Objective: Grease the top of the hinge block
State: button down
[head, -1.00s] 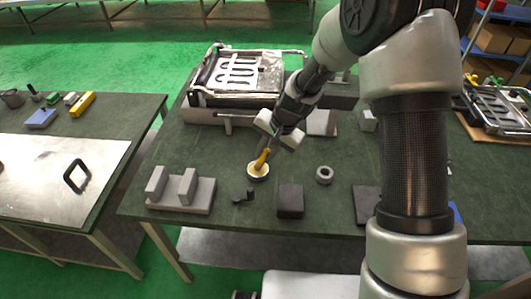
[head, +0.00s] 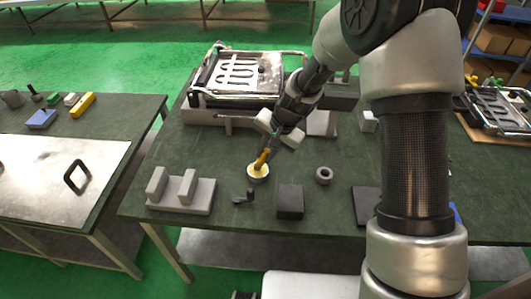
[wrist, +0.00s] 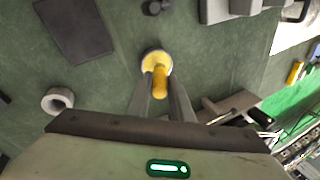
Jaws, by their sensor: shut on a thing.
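My gripper (head: 275,137) is shut on a yellow-handled brush (head: 263,158) and points down at the table. The brush's lower end is in or just over a small round pot (head: 258,179) with a pale, cream-coloured filling. In the wrist view, the brush (wrist: 160,80) stands between the fingers and overlaps the pot (wrist: 146,57), so its tip is hidden. A grey block with two uprights (head: 182,207), which looks like the hinge block, stands at the front left of the table. Its edge shows at the top of the wrist view (wrist: 232,10). It is apart from my gripper.
A small black part (head: 243,198), a dark square block (head: 290,202) and a grey ring (head: 324,176) lie near the pot. A side table (head: 75,150) is at the left. Bare tabletop lies between these.

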jog(key=shift+r+p, duration=1.95)
jog(key=shift+r, duration=1.35)
